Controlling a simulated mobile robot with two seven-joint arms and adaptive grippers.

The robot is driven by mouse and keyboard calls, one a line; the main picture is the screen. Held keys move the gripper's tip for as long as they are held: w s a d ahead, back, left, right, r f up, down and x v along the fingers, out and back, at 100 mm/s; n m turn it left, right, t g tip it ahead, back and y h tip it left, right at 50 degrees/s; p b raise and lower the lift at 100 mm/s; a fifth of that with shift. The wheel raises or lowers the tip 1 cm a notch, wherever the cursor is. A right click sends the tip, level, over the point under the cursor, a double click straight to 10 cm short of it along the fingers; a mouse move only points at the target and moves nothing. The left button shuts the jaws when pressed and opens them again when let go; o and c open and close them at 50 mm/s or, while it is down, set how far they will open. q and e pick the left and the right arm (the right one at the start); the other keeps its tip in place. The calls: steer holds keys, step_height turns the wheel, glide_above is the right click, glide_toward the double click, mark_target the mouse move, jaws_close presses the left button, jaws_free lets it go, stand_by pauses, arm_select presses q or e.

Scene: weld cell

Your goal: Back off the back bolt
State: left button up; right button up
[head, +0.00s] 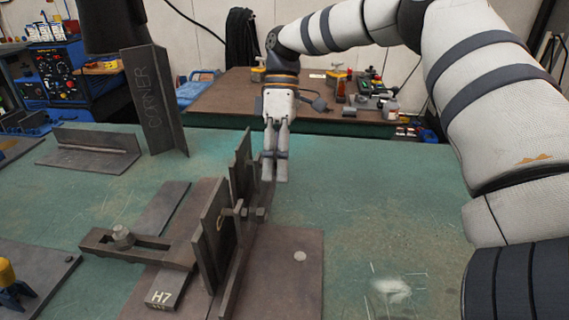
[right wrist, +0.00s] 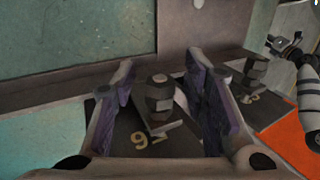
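My right gripper (head: 275,180) points down behind the upright steel plate (head: 243,165) of the fixture in the head view. In the right wrist view its fingers (right wrist: 165,110) stand apart, one on each side of a dark bolt (right wrist: 158,90) on a numbered block. I see space left of the bolt; contact on its right cannot be told. The upright plates hide this bolt in the head view. Another bolt (head: 122,236) stands on the front clamp bar (head: 95,240). A blurred shape (right wrist: 288,48) at the right of the wrist view may be my left gripper.
A tall angle piece marked CORNER (head: 150,95) and a low angle piece (head: 95,147) stand on the green table (head: 400,200) at left. A second clamp bolt (right wrist: 253,72) shows in the wrist view. The table's right side is mostly clear. A brown bench (head: 220,92) stands behind.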

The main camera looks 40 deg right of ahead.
steer(key=shift+v, duration=2.5)
steer(key=shift+t+h, duration=0.6)
step_height(320, 180, up, 5)
steer(key=shift+p, duration=0.6)
steer(key=shift+c, duration=0.2)
steer(key=shift+h, duration=0.3)
steer(key=x, duration=0.5)
steer(key=shift+w+d+f, duration=0.1)
steer(key=shift+d+f, duration=0.05)
steer(key=shift+f, duration=0.15)
steer(key=x, duration=0.3)
arm_select(q)
steer(key=shift+w+r+t, duration=0.4)
steer(key=shift+w+r, duration=0.6)
arm_select(e)
steer(key=shift+a+f, duration=0.25)
steer(key=shift+f, duration=0.35)
steer(key=shift+c, duration=0.5)
